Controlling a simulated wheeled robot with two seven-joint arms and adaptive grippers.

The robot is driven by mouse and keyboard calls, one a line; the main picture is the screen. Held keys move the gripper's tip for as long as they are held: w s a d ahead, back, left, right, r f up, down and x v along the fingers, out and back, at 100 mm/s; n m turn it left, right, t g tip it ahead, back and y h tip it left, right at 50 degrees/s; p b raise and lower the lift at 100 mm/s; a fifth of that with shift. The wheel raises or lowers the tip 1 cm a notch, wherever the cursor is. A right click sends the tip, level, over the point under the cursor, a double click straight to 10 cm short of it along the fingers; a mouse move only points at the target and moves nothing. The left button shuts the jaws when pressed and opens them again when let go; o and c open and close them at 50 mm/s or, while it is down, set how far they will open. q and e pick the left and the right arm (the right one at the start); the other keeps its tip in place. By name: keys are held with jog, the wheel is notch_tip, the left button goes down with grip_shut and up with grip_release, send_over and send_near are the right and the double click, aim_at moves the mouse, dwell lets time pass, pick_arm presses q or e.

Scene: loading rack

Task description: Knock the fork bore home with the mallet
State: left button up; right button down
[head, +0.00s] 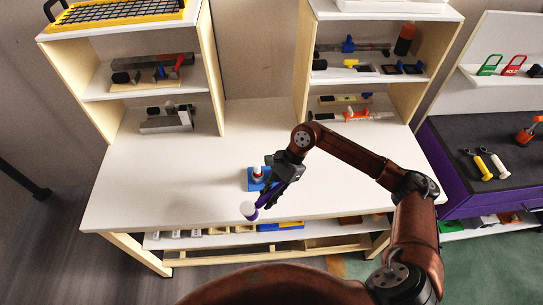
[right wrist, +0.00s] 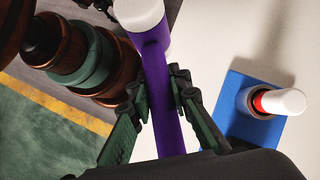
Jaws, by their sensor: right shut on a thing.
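The mallet has a white head (head: 249,210) and a purple handle (right wrist: 165,110). My right gripper (head: 273,188) is shut on the handle, with the head sticking out past the fingers toward the table's front. In the right wrist view the fingers (right wrist: 160,88) close on both sides of the handle, and the head (right wrist: 138,14) is at the top. A blue block (head: 251,184) stands on the table beside the gripper. It bears a grey round bore with a red band and a white peg standing in it (right wrist: 285,101). The mallet head is apart from the peg. My left gripper is not in view.
The white tabletop (head: 140,190) is clear to the left. Shelf units with tools stand at the back left (head: 150,80) and back right (head: 370,70). A dark bench (head: 450,145) with white and yellow handled tools is at the right. Parts lie on a shelf below the table.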

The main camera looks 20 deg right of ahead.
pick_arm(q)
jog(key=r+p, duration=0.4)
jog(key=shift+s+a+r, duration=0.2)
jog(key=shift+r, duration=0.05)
pick_arm(e)
jog(key=w+d+r+m+t+h, duration=0.1)
jog(key=w+d+r+m+t, duration=0.1)
jog(key=r+m+t, duration=0.3)
jog(key=w+d+r+m+t+h, duration=0.1)
jog(key=w+d+r+m+t, duration=0.1)
jog(key=w+r+m+t, duration=0.2)
notch_tip(320, 180, up, 3)
jog(key=m+t, duration=0.1)
jog(key=m, duration=0.6)
jog(key=shift+w+h, duration=0.25)
jog(key=shift+h, duration=0.05)
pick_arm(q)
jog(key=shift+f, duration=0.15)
pick_arm(e)
jog(key=shift+f, duration=0.1)
pick_arm(q)
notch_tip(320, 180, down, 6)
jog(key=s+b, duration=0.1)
jog(key=b, duration=0.5)
pick_arm(e)
notch_tip(320, 180, down, 6)
jog(key=shift+r, duration=0.25)
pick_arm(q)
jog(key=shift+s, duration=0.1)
